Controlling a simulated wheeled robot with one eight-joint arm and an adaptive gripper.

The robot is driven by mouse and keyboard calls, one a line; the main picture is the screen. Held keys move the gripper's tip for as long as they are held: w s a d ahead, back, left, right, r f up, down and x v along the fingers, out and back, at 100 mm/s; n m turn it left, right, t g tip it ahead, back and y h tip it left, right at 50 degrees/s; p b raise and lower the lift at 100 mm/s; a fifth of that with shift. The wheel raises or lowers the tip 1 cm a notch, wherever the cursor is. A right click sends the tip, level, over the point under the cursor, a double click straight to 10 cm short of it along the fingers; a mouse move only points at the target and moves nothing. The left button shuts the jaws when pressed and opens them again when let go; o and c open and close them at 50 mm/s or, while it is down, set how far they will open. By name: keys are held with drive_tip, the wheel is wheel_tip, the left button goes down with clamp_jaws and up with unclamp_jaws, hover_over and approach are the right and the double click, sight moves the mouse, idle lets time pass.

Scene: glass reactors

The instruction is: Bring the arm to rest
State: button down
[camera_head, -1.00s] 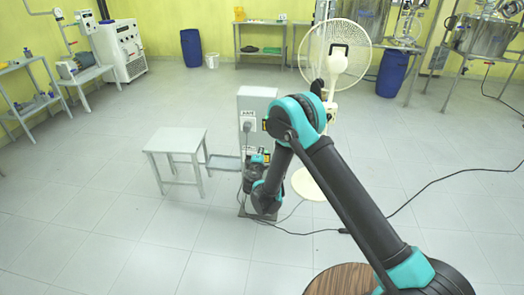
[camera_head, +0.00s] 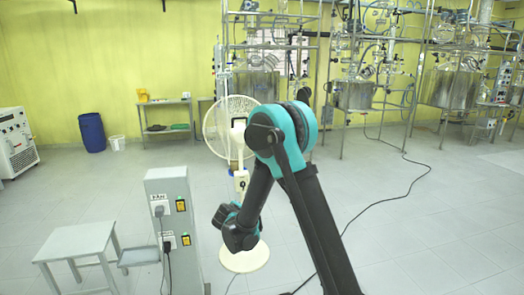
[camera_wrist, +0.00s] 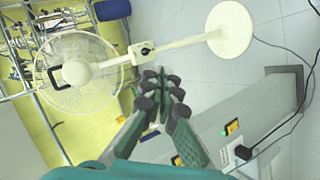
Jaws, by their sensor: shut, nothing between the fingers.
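My arm rises from the bottom of the head view, bends at a teal joint and hangs down to the left. Its lower end is near the white fan (camera_head: 238,130) and the grey socket post (camera_head: 176,235). My gripper (camera_wrist: 163,72) shows in the wrist view with its fingers together and nothing between them. In that view the fan (camera_wrist: 90,75) lies beyond the fingertips, and the post (camera_wrist: 260,125) is to the right. The fingers are not clearly visible in the head view.
A grey stool (camera_head: 75,245) stands left of the post. Glass reactors with steel vessels (camera_head: 355,95) line the back wall. A blue barrel (camera_head: 92,132) stands at the back left. A black cable (camera_head: 375,205) crosses the floor. The right floor is mostly clear.

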drive_tip(key=s+d+r+m+g, duration=0.2)
drive_tip(key=s+d+m, duration=0.2)
drive_tip(key=s+d, duration=0.55)
drive_tip(key=s+d+r+m+g, duration=0.1)
drive_tip(key=s+d+m+g, duration=0.35)
drive_tip(key=d, duration=0.85)
drive_tip(key=s+d+f+m+y, duration=0.1)
drive_tip(key=s+d+m, duration=0.1)
drive_tip(key=s, duration=0.9)
drive_tip(key=s+d+f+m+g, duration=0.1)
drive_tip(key=s+d, duration=0.3)
drive_tip(key=s, duration=0.6)
drive_tip(key=shift+s+f+m+y, duration=0.35)
drive_tip(key=shift+f+m+y, duration=0.1)
drive_tip(key=shift+f, duration=0.1)
drive_tip(key=c, duration=2.3)
unclamp_jaws()
drive_tip(key=shift+g, duration=0.25)
